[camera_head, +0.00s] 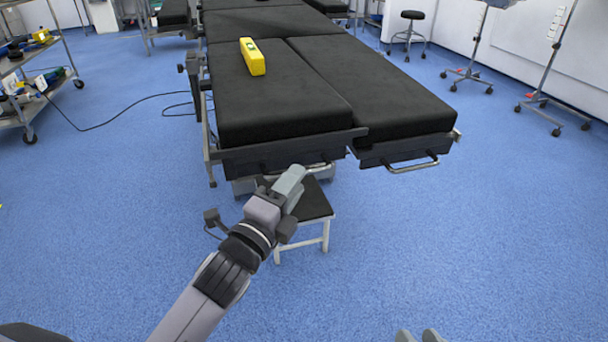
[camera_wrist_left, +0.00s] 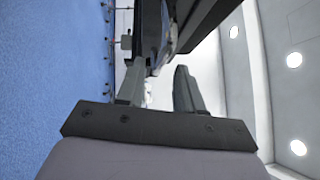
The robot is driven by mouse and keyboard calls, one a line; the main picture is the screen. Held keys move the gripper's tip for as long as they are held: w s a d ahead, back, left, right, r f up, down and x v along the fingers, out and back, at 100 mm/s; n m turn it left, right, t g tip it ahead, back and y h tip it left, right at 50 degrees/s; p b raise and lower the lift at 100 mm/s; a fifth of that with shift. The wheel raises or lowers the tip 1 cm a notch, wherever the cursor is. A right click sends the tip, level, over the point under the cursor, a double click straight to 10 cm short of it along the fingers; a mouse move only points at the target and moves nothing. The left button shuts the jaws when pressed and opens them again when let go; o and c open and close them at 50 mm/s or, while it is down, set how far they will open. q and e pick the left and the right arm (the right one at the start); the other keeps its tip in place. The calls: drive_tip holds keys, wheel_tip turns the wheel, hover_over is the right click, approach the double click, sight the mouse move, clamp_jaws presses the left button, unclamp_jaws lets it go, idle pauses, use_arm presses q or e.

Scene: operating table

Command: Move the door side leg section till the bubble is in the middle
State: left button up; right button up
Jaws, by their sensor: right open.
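The operating table has two black padded leg sections side by side, the left one (camera_head: 270,95) and the right one (camera_head: 385,90). Which is door side cannot be told. A yellow spirit level (camera_head: 252,57) lies on the left section; its bubble is too small to read. A metal handle (camera_head: 318,168) is at the left section's front end. My left gripper (camera_head: 294,180) is close to this handle; contact cannot be told. In the left wrist view its fingers (camera_wrist_left: 158,90) stand apart, with dark table parts beyond. My right gripper (camera_head: 419,336) shows only fingertips at the bottom edge, open and empty.
The right section has its own handle (camera_head: 412,163). A small white-legged stool (camera_head: 315,200) stands under the left section's front end. A trolley (camera_head: 35,75) is at the far left, with a cable on the floor.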

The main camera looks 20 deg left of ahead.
use_arm(q)
drive_tip(key=shift+b+x, duration=0.4)
drive_tip(key=shift+x, duration=1.6)
drive_tip(key=shift+c, duration=0.3)
clamp_jaws()
drive_tip(key=shift+f, duration=0.1)
